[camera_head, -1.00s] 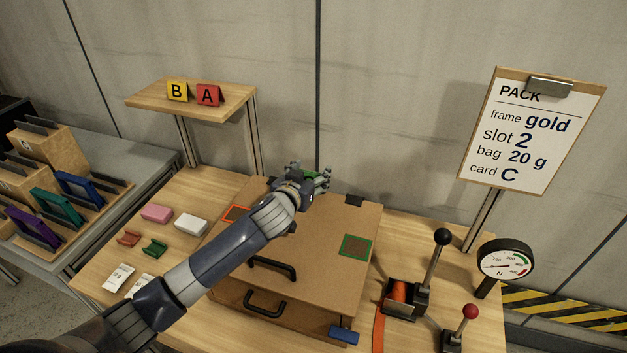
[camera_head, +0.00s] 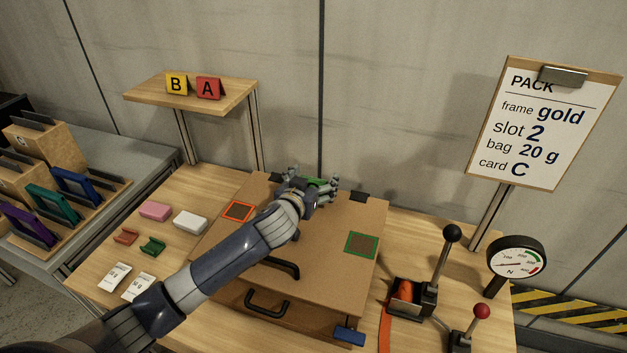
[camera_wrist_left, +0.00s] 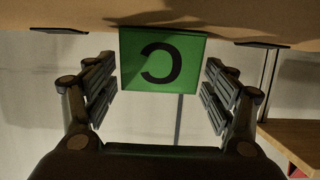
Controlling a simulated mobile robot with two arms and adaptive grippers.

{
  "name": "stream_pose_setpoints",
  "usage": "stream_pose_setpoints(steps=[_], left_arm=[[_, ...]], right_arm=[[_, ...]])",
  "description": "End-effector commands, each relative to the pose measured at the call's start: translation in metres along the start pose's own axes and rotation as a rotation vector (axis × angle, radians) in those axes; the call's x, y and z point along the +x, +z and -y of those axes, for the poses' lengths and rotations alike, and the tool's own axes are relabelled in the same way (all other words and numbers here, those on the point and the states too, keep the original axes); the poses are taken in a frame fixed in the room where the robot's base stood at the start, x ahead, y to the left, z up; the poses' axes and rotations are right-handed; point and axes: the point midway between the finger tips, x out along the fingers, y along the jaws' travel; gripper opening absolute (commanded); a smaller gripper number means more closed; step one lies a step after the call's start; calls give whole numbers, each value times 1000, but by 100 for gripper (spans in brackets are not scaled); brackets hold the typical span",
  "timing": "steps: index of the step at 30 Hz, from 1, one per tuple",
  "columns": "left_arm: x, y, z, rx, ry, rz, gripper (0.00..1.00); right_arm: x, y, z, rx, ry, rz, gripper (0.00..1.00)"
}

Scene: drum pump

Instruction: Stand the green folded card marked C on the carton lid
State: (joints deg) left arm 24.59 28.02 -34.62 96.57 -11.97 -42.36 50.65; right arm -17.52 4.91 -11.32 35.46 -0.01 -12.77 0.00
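The green folded card marked C (camera_wrist_left: 163,60) shows upside down in the left wrist view, its lower edge at the brown carton lid (camera_wrist_left: 110,14). In the head view a bit of the card's green (camera_head: 316,182) shows above the rear of the carton lid (camera_head: 325,225). My left gripper (camera_head: 313,184) reaches over the lid from the front left. In the left wrist view its fingers (camera_wrist_left: 160,90) are spread, one on each side of the card, with a thin gap at the left; contact at the right is unclear. My right gripper is out of view.
The lid has an orange-outlined square (camera_head: 238,211) and a green-outlined square (camera_head: 362,245). Yellow card B (camera_head: 176,84) and red card A (camera_head: 208,88) stand on a raised shelf (camera_head: 150,95). Levers (camera_head: 440,270) and a gauge (camera_head: 516,259) stand right of the carton.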

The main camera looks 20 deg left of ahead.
Motion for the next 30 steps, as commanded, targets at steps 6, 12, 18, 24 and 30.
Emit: stream_pose_setpoints(steps=[6, 12, 18, 24, 30], left_arm=[[-1, -1, 1, 2, -1, 2, 77], [-15, -1, 0, 1, 0, 2, 77], [-43, -1, 0, 0, 0, 1, 77], [-66, -2, 0, 0, -1, 1, 77], [-75, -3, 0, 1, -1, 1, 77]], right_arm=[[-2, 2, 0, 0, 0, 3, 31], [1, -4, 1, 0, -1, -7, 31], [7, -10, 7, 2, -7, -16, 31], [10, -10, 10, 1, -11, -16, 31], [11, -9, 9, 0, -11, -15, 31]])
